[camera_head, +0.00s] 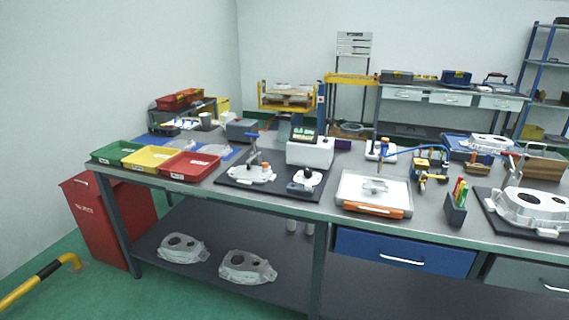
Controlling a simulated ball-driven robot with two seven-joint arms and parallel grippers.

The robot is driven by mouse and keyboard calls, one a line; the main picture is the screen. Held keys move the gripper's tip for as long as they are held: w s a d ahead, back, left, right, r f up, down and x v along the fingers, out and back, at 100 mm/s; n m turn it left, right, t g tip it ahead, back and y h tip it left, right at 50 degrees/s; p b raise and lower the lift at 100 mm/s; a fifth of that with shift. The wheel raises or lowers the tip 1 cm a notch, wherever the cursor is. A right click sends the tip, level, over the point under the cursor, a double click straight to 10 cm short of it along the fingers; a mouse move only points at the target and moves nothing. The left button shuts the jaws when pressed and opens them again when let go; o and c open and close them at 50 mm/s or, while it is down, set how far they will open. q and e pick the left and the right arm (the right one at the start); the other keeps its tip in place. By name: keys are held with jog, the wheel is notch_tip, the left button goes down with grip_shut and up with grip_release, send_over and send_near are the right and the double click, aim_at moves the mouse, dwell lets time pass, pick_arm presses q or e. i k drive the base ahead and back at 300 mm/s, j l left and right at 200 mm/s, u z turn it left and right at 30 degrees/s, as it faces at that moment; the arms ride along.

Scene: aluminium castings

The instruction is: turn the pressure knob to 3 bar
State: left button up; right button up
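A small white unit (380,151) stands on the workbench right of centre. It has a blue upright part with an orange top, and a blue hose runs from it to the right. This may be the pressure regulator, but I cannot make out a knob scale or a reading. A white box with a dark green top panel (310,150) stands to its left; no knob on it can be told for sure. Neither of my grippers is in view.
The workbench (330,211) carries green (117,152), yellow (150,158) and red trays (190,166), castings on dark mats, a white-lidded case with an orange front (374,193), a pen holder (456,209) and a large casting (530,209). A yellow-black rail (40,282) stands at lower left.

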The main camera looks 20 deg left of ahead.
aim_at(308, 172)
jog(key=i+j, duration=0.1)
jog(key=i, duration=0.4)
jog(key=i+j, duration=0.1)
jog(key=i, duration=0.35)
